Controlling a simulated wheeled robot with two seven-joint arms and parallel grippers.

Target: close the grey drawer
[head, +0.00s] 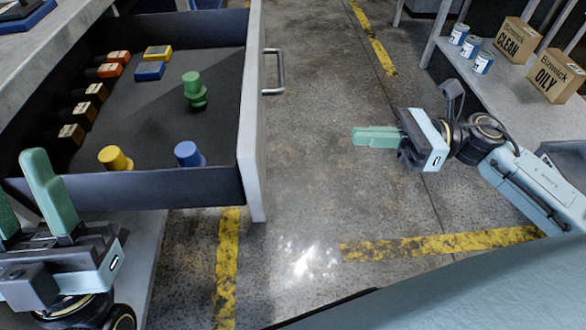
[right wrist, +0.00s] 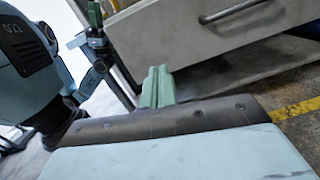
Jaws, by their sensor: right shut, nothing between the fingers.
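The grey drawer (head: 252,125) is pulled out at the left of the head view, with a metal bar handle (head: 281,72) on its front. Its front also shows in the right wrist view (right wrist: 170,32), with the handle (right wrist: 232,12) near the top. My right gripper (head: 354,137) is shut and empty, to the right of the drawer front and apart from it, with its fingers pointing left toward it. My left gripper (head: 25,190) is at the lower left, in front of the drawer's near side, with its two green fingers apart.
The drawer holds a green (head: 194,90), a yellow (head: 115,158) and a blue (head: 188,154) peg-like piece, and several small blocks. A shelf at the right bears cans (head: 472,46) and boxes (head: 556,76). The floor (head: 320,190) between is clear.

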